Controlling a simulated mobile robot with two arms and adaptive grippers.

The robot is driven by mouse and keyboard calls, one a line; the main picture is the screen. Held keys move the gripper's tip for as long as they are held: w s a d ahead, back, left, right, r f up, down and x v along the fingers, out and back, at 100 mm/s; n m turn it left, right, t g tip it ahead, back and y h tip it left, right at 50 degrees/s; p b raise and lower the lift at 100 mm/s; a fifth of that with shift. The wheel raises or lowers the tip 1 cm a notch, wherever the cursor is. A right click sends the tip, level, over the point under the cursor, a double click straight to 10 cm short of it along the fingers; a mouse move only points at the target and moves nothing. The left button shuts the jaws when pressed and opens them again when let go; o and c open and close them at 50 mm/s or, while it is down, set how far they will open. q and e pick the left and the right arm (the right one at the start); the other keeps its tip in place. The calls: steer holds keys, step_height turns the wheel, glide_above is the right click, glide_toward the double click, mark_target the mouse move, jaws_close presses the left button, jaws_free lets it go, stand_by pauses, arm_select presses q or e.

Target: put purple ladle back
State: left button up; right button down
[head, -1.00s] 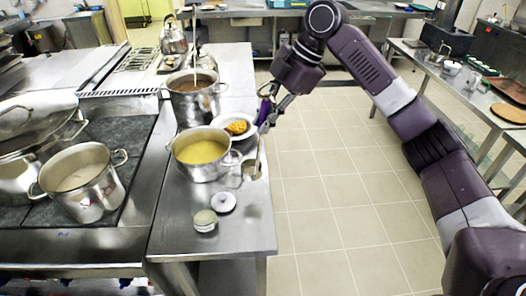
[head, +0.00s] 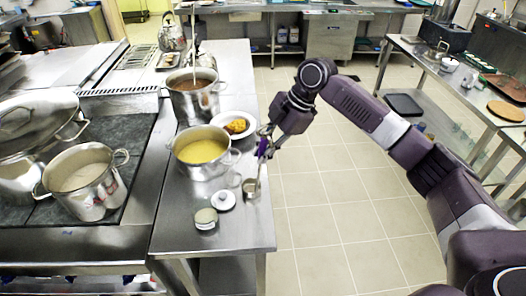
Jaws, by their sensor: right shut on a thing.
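The purple ladle (head: 262,149) has a purple upper handle and a metal bowl. My right gripper (head: 267,140) is shut on the purple handle, at the right edge of the steel counter (head: 235,235). The ladle hangs roughly upright, with its bowl (head: 251,187) low over or on the counter's right edge; I cannot tell if it touches. A pot of yellow soup (head: 203,152) stands just left of it. A taller pot of brown liquid (head: 193,96) stands behind, with a long pale handle (head: 196,45) rising from it. My left gripper is out of view.
A white plate with yellow food (head: 236,126) lies close behind the gripper. A clear glass (head: 233,180), a white lid (head: 224,200) and a small jar (head: 206,218) stand near the ladle bowl. The stove with a milky pot (head: 83,180) is left. Floor is open right.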

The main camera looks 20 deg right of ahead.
steer(key=c, duration=2)
jaws_free()
steer(key=shift+f, duration=0.1)
steer(key=shift+o, duration=0.2)
steer(key=b+v, duration=0.3)
steer(key=v, duration=0.9)
